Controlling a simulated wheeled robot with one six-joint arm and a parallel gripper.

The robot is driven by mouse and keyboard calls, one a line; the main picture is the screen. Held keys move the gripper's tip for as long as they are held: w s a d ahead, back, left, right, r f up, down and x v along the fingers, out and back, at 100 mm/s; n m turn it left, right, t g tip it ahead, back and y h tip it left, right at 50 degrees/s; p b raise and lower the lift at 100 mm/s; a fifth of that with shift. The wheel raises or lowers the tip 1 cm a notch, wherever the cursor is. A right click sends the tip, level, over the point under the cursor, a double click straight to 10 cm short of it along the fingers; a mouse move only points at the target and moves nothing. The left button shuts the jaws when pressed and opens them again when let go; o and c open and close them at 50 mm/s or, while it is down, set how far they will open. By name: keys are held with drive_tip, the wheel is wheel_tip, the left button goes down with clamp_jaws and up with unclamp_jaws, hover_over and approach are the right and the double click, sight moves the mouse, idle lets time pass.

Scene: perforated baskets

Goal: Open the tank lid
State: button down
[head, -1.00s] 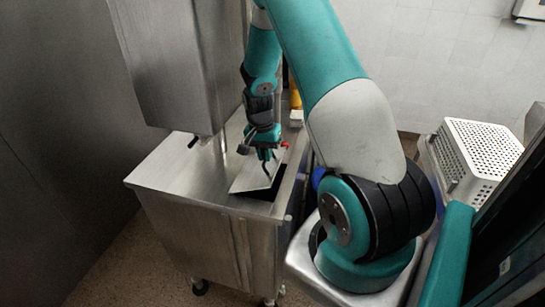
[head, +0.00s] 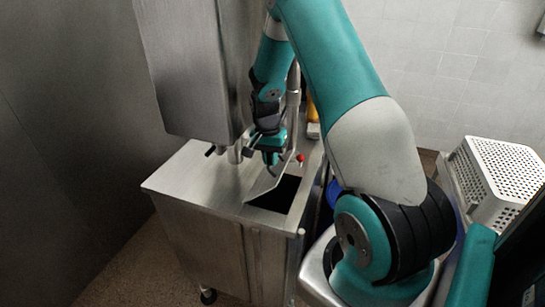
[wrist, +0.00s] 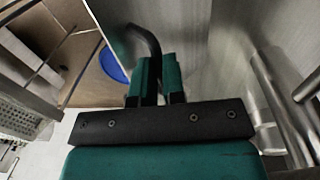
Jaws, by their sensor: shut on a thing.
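The steel tank (head: 185,185) stands at the left in the head view. Its thin metal lid (head: 262,187) is tilted up steeply and seen nearly edge-on, beside a dark square opening (head: 282,194) in the tank top. My gripper (head: 272,160) is over the lid, shut on its handle. In the wrist view my gripper's green fingers (wrist: 156,82) close around a dark bent handle (wrist: 148,42). The fingers partly hide the handle, and my wrist partly hides the lid.
Steel pipes (wrist: 285,95) run close at the right in the wrist view. A white perforated basket (head: 497,180) stands at the right. A blue object (head: 334,192) is beside the tank.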

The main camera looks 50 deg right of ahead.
drive_tip(key=c, duration=1.2)
unclamp_jaws()
drive_tip(key=shift+w+a+f, duration=0.2)
drive_tip(key=shift+w+f, duration=0.05)
drive_tip(key=shift+w, duration=0.05)
drive_tip(key=shift+s+d+r, duration=0.1)
drive_tip(key=shift+d, duration=0.05)
drive_tip(key=shift+r, duration=0.1)
drive_tip(key=shift+r, duration=0.2)
wheel_tip(320, 180, up, 17)
drive_tip(key=w+b, duration=0.1)
drive_tip(key=b, duration=0.3)
drive_tip(key=shift+a, duration=0.3)
drive_tip(key=shift+f, duration=0.15)
